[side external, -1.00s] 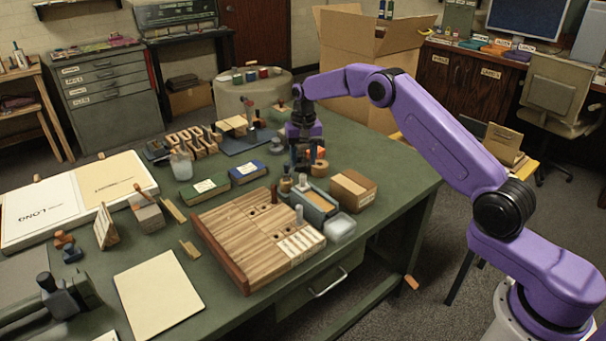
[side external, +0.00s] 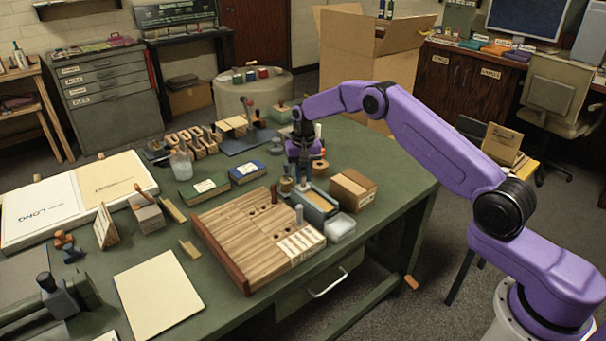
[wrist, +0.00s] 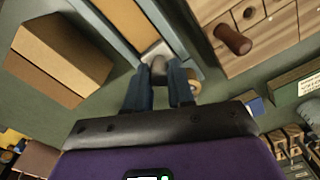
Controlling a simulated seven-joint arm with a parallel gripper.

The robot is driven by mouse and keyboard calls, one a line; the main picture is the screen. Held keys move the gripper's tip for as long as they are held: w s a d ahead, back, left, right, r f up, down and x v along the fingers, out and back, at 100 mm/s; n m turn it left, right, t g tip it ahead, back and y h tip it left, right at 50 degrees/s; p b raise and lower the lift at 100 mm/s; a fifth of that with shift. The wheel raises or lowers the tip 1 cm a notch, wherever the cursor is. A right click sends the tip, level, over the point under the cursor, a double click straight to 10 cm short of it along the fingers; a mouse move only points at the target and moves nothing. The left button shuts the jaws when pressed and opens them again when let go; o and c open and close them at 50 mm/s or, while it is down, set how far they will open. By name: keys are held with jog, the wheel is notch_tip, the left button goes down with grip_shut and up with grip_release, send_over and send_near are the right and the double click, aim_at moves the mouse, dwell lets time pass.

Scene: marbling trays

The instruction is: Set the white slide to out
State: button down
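A blue-grey holder (side external: 318,204) with a tan inside stands near the table's right edge; it also shows in the wrist view (wrist: 178,28). At its near end in the wrist view is a pale grey-white piece (wrist: 157,48) with a rounded grey knob (wrist: 158,71). I cannot tell for sure that this is the white slide. My gripper (side external: 303,184) points down at the holder's far-left end. In the wrist view the blue fingertips (wrist: 160,78) are slightly apart, with the knob between them. Whether they touch or press it is unclear.
A wooden board (side external: 255,235) with pegs and pale strips lies left of the holder. A brown box (side external: 353,188) stands close on the right, a translucent tub (side external: 341,227) in front. A spool (side external: 319,168) stands just behind. Green (side external: 203,190) and blue (side external: 247,172) boxes lie further left.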

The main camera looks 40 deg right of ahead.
aim_at(314, 197)
jog(key=shift+s, duration=2.65)
jog(key=c, duration=1)
grip_release()
jog(key=shift+o, duration=0.2)
notch_tip(314, 197, up, 18)
jog(key=shift+f, duration=0.25)
